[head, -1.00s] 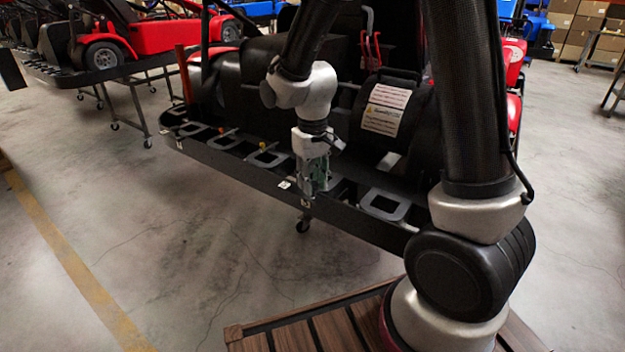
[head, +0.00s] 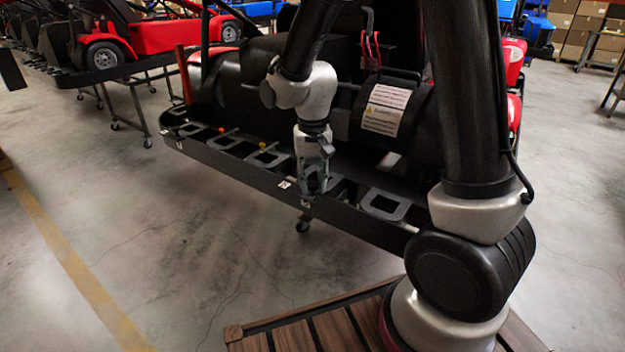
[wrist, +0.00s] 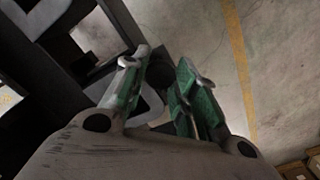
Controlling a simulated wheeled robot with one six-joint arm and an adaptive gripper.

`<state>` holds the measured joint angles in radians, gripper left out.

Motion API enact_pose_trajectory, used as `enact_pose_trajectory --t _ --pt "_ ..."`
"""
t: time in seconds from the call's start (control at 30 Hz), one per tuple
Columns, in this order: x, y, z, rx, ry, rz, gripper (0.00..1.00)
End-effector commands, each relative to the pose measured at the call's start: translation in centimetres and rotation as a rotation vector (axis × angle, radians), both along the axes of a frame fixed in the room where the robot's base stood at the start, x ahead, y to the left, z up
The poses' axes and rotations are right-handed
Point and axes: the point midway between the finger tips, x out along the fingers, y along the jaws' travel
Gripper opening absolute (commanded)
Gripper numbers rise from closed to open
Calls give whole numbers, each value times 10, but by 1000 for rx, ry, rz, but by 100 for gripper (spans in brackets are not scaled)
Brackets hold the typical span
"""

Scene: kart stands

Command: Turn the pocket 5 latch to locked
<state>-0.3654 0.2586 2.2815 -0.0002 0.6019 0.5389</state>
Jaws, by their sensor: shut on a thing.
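My gripper (head: 312,188) points down at the front edge of the long black tray (head: 235,169) under the kart in the head view. In the wrist view my gripper's two green-padded fingers (wrist: 166,66) are closed in around a small dark round piece (wrist: 160,73), seemingly the latch knob. The fingers hide most of it, and I cannot read its turn or a pocket number. A grey pocket frame (head: 383,204) lies right of my gripper, and another grey frame (head: 268,158) lies to its left.
A small white marker (head: 284,184) is on the tray's front face. The black kart body (head: 262,80) and a labelled black part (head: 388,108) stand close behind my gripper. Concrete floor (head: 180,250) in front of the tray is clear.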

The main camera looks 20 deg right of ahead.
Motion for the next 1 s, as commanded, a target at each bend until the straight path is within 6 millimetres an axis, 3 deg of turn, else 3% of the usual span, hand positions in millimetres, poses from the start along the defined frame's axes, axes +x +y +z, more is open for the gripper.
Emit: enact_pose_trajectory --t 0.17,0.2,0.33,0.73,1.0 --pt "1 0 1 1 -2 0 4" --pt "1 0 1 1 -2 0 30" --pt "1 0 0 1 -2 0 51" --pt "1 0 8 1 -3 1 51" --pt "1 0 63 2 -6 1 51"
